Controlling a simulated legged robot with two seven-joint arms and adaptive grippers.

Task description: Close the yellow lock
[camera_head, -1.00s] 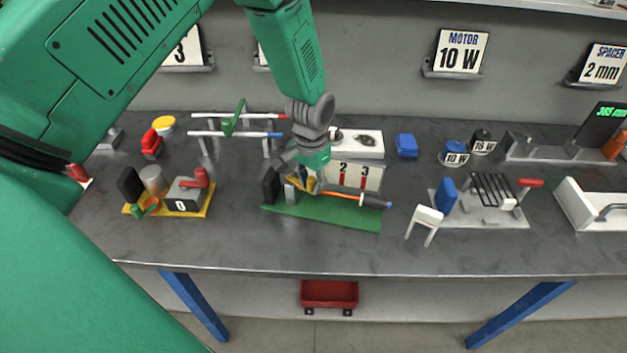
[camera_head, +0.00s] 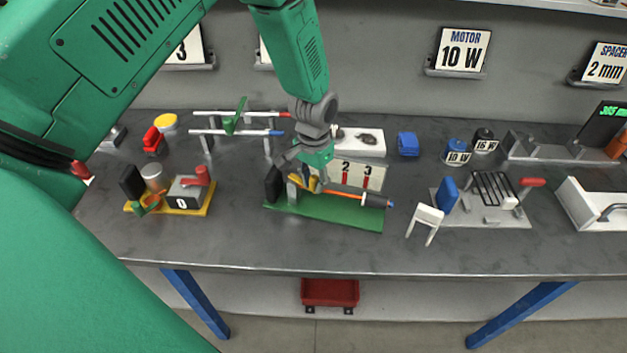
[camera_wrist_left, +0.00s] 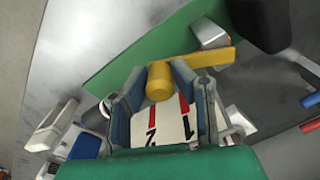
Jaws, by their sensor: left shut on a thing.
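The yellow lock (camera_head: 303,183) is on the green base (camera_head: 340,213) in the middle of the table. In the left wrist view the lock shows as a yellow round knob (camera_wrist_left: 159,82) with a flat yellow arm (camera_wrist_left: 212,57) reaching right, toward a light metal piece and a black block. My left gripper (camera_head: 304,178) comes down from above onto the lock. In the left wrist view its fingers (camera_wrist_left: 157,88) are shut on the yellow knob, one on each side. In the head view the fingers partly hide the lock. My right gripper is in neither view.
Bare table (camera_head: 300,250) is in front.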

